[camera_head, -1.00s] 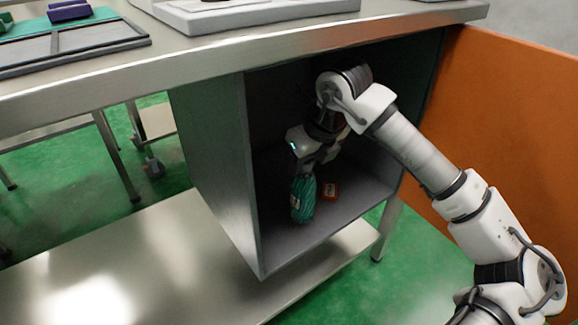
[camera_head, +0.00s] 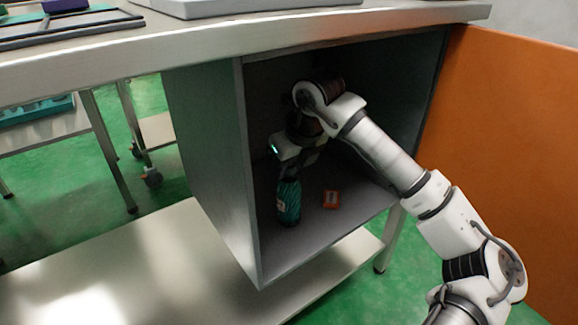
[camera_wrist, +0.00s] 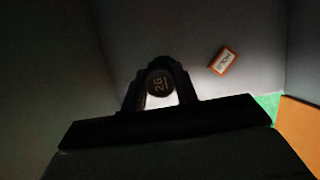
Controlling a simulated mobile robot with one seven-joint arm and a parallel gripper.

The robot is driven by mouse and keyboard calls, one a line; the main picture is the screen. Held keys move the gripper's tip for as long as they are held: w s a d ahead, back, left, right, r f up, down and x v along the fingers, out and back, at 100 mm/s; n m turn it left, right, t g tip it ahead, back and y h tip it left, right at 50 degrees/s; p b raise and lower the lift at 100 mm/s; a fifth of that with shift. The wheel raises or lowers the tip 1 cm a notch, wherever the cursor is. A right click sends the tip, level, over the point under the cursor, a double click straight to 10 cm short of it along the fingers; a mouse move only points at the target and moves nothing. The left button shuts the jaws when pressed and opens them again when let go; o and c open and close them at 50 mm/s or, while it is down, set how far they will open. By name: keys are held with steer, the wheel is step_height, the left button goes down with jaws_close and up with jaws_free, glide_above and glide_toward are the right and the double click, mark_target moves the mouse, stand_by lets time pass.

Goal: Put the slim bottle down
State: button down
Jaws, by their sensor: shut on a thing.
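The slim bottle (camera_head: 288,203) is teal with a pale label and stands about upright inside the grey cabinet (camera_head: 205,165), near its left wall. My gripper (camera_head: 289,177) is shut on the upper part of the bottle from above. In the wrist view the round dark cap of the bottle (camera_wrist: 158,84) shows between my gripper's two fingers (camera_wrist: 160,92). The bottle's base is at or close to the cabinet floor; I cannot tell whether it touches.
A small orange box (camera_head: 331,199) lies on the cabinet floor to the right of the bottle; it also shows in the wrist view (camera_wrist: 223,60). The open orange door (camera_head: 505,150) stands at the right. The steel tabletop edge (camera_head: 300,42) runs above the cabinet.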

steer(key=c, duration=1.1)
jaws_free()
steer(key=shift+o, duration=0.2)
steer(key=shift+r, duration=0.1)
steer(key=shift+r+p, duration=0.35)
steer(key=shift+p, duration=0.05)
steer(key=p+v, duration=0.3)
steer(key=v, duration=0.2)
steer(key=s+d, duration=0.7)
steer(key=s, duration=0.2)
steer(key=shift+s+f+p, duration=0.35)
steer(key=shift+s+p, duration=0.05)
steer(key=shift+p, duration=0.05)
